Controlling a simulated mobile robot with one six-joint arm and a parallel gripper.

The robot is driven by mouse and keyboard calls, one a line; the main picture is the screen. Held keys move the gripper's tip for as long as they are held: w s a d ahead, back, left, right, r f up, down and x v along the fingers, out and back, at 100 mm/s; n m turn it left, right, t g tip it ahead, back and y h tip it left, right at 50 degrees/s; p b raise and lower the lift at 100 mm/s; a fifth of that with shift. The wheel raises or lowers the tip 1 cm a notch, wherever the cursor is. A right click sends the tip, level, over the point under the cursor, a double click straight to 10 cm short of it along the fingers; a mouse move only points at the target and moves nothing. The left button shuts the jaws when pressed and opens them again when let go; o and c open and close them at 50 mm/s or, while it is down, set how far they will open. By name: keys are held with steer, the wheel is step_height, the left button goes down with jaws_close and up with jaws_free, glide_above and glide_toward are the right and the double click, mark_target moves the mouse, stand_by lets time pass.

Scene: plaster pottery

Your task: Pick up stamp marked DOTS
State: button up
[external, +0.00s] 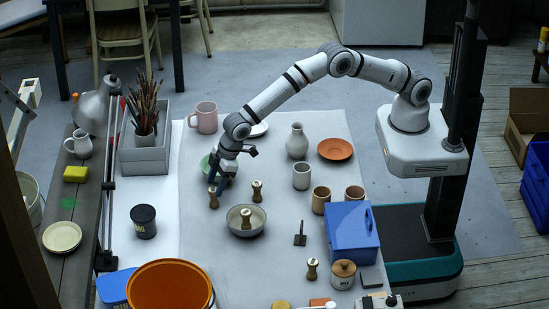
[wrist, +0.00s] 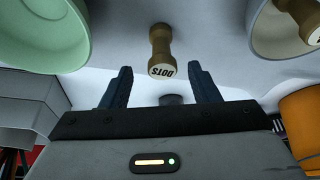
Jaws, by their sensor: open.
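My gripper (wrist: 161,80) is open and empty. In the external view my gripper (external: 219,181) points down beside the green bowl. A brown stamp (external: 213,198) stands close to it and appears to be the same one, though its label cannot be read there.
A green bowl (wrist: 40,35) is at left and a white bowl (wrist: 262,48) holding another stamp at right. Other stamps (external: 257,191) (external: 312,268) stand nearby. An orange bucket (external: 170,288) and a blue box (external: 350,236) stand nearer the front.

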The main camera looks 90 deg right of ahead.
mark_target(213, 189)
steer(key=p+x, duration=0.1)
steer(key=x, duration=0.4)
steer(key=shift+a, duration=0.1)
steer(key=c, duration=1)
